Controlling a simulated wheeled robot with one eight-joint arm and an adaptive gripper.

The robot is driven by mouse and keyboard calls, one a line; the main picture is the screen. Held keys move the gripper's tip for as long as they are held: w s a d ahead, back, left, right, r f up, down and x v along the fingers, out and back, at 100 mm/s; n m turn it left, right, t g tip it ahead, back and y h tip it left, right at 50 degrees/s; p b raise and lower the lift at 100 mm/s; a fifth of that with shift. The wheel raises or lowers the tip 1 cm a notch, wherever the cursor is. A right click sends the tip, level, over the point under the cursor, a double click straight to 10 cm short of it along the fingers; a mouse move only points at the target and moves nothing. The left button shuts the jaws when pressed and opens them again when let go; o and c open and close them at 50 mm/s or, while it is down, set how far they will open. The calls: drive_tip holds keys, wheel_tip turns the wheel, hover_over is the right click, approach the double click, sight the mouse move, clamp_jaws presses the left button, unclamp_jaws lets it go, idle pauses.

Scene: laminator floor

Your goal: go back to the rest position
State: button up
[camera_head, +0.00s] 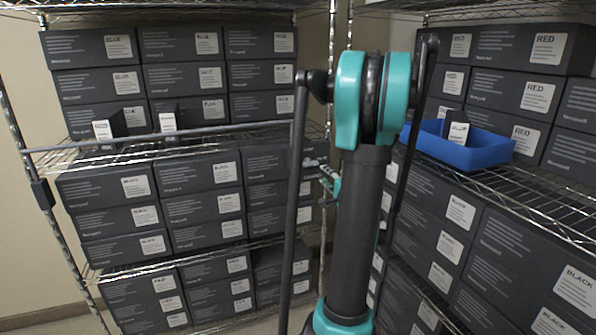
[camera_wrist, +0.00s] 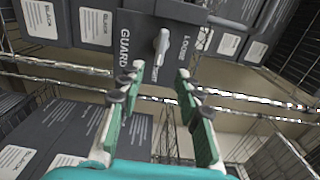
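My gripper (camera_wrist: 160,70) is open in the wrist view, with its two green-padded fingers apart and nothing between them. Beyond the fingertips is a dark panel marked GUARD and LOOSE (camera_wrist: 160,22), with a pale lever (camera_wrist: 161,46) on it. I cannot tell how far the fingertips are from the lever. In the head view my arm stands up in the middle and hides most of the gripper; a small teal part shows left of the arm.
Wire shelves with dark labelled boxes (camera_head: 180,45) stand at left and right. A blue tray (camera_head: 470,150) on the right shelf holds a small box labelled BLUE (camera_head: 458,131). Two small boxes stand at the left shelf's front, one of them here (camera_head: 168,123). Shelf edges lie close to my arm.

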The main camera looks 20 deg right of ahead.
drive_tip(key=s+a+f+n+g+y, duration=0.1)
drive_tip(key=s+a+f+n+g, duration=0.15)
drive_tip(key=a, duration=0.45)
drive_tip(key=s+a+f+n+g+y, duration=0.2)
drive_tip(key=s+a+f+n, duration=0.15)
drive_tip(key=a, duration=0.35)
drive_tip(key=s+a+f+n+g+y, duration=0.1)
drive_tip(key=s+a+f+n+g, duration=0.2)
drive_tip(key=a, duration=0.4)
drive_tip(key=s+f+n+g+h, duration=0.2)
drive_tip(key=s+f+n+g, duration=0.1)
drive_tip(key=s, duration=0.5)
drive_tip(key=s+a+f+n+g+h, duration=0.1)
drive_tip(key=s+f+n+g+h, duration=0.1)
drive_tip(key=s+f+n, duration=0.3)
drive_tip(key=s+f+g, duration=0.1)
drive_tip(key=s, duration=0.3)
drive_tip(key=shift+a+n+h, duration=0.15)
drive_tip(key=shift+n+h, duration=0.15)
drive_tip(key=shift+n, duration=0.1)
